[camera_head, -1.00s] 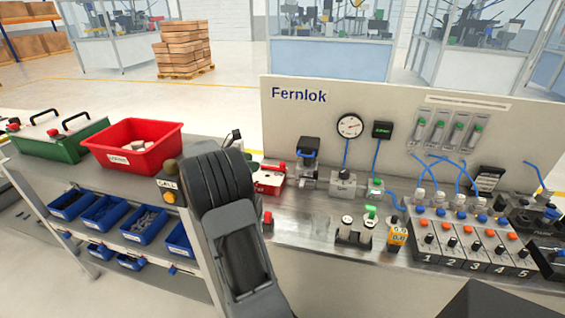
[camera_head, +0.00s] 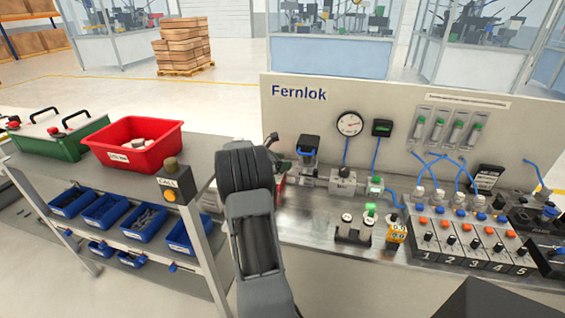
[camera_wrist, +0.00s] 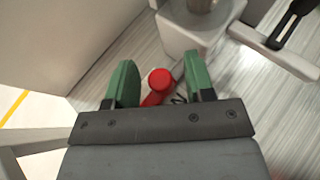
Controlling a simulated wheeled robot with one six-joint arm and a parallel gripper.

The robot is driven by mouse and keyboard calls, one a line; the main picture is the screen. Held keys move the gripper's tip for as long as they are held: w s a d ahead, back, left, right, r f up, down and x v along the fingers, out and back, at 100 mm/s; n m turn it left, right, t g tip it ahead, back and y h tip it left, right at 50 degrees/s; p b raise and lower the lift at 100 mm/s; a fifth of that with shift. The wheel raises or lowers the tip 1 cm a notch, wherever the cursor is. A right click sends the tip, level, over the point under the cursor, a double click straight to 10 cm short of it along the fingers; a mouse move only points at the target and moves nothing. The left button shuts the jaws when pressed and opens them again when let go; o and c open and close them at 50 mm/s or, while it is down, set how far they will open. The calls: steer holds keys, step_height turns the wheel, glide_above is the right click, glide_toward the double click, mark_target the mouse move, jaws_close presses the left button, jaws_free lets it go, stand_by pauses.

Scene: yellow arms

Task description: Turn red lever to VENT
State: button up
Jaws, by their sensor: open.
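The red lever (camera_wrist: 160,80) shows in the wrist view as a round red knob on a short red arm. It sits between the two green fingers of my gripper (camera_wrist: 161,64), which stand apart with gaps visible on both sides of the knob. Whether either finger touches the lever's arm low down cannot be told. In the head view my arm covers the lever and most of its mount, with only a sliver of red showing beside the arm. The VENT marking is not readable in either view.
A grey block (camera_wrist: 190,32) with a metal cylinder stands just beyond the fingers. In the head view, a grey valve body (camera_head: 341,183) and the Fernlok back panel (camera_head: 300,115) are close by. A CALL post (camera_head: 172,182) and a red bin (camera_head: 133,147) stand to the left.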

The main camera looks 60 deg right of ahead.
steer(key=shift+c, duration=0.3)
jaws_close()
stand_by(0.3)
